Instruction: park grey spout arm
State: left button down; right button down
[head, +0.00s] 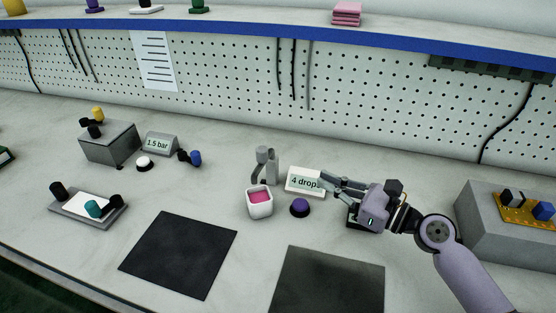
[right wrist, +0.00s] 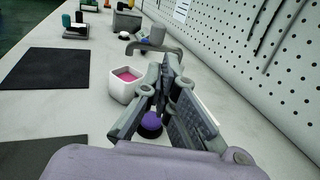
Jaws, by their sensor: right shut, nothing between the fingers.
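The grey spout arm (head: 262,154) sits on a short grey post (head: 271,172) at mid-table. Its tip bends down near the back of a white cup (head: 260,209) with pink contents. It also shows in the right wrist view (right wrist: 153,46), beyond my fingers. I cannot tell whether the tip is over the cup. My right gripper (head: 322,180) is shut and empty, to the right of the post and apart from it, in front of the "4 drops" sign (head: 300,182). In the right wrist view its fingertips (right wrist: 168,66) partly hide the post. My left gripper is not in view.
A purple button (head: 299,207) stands right of the cup. Two dark mats (head: 180,254) lie in front. Left are a grey box (head: 108,145), a "1.5 bar" sign (head: 160,144) and a tray (head: 75,211). A grey block (head: 487,232) stands right. A pegboard (head: 220,70) closes the back.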

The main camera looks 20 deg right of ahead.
aim_at(263, 159)
jog(key=p+x, duration=0.2)
jog(key=x, duration=1.1)
jog(key=shift+w+a+p, duration=0.3)
